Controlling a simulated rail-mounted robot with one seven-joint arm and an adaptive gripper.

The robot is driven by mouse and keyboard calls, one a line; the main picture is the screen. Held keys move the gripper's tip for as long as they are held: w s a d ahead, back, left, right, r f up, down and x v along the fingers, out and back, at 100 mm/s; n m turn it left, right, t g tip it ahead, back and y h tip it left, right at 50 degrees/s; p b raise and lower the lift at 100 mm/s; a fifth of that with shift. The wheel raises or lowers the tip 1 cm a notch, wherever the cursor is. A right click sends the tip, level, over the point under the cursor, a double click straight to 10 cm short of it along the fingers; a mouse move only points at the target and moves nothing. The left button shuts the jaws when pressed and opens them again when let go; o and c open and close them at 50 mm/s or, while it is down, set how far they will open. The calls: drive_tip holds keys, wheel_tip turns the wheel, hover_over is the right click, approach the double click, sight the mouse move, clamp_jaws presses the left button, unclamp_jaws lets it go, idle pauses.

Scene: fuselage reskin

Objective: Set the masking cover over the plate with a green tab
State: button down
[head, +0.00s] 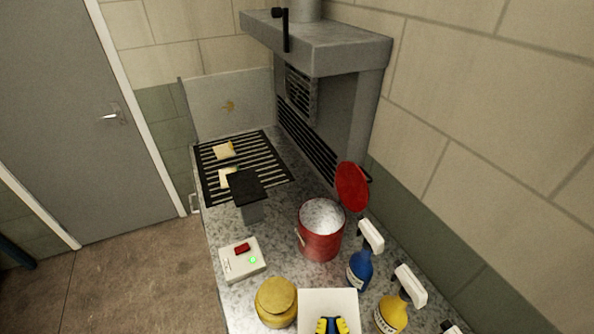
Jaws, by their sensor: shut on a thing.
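I cannot make out a masking cover or a plate with a green tab in the head view. Two small pale yellowish pieces lie on the black slatted grate (262,165), a far one (224,150) and a near one (227,174); what they are is too small to tell. The near piece is partly hidden by a dark flat-topped block (247,186) on a grey stand. My gripper is not in view.
A red can (320,243) with its red lid (351,187) raised stands mid-bench. Nearer are a yellow jar (276,303), a white tray (345,299) with a blue-yellow item, and blue (360,270) and yellow (392,313) spray bottles. A grey hood (330,45) overhangs the back.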

drive_tip(key=shift+s+f+h+b, duration=0.15)
drive_tip(key=shift+s+h+b, duration=0.2)
drive_tip(key=shift+b, duration=0.1)
drive_tip(key=shift+s+a+m+h+b, duration=0.25)
drive_tip(key=shift+s+a+m+b, duration=0.2)
drive_tip(key=shift+b, duration=0.2)
drive_tip(key=a+r+n+y+p, duration=0.2)
drive_tip(key=a+y+p, duration=0.3)
drive_tip(key=a+p, duration=0.4)
drive_tip(key=shift+r+n, duration=0.15)
drive_tip(key=shift+n, duration=0.6)
drive_tip(key=s+d+f+m+h+p, duration=0.2)
drive_tip(key=f+p, duration=0.3)
drive_tip(key=p, duration=0.6)
drive_tip(key=shift+s+d+f+m+h, duration=0.3)
drive_tip(key=shift+s+d+h, duration=0.35)
drive_tip(key=shift+s+h, duration=0.2)
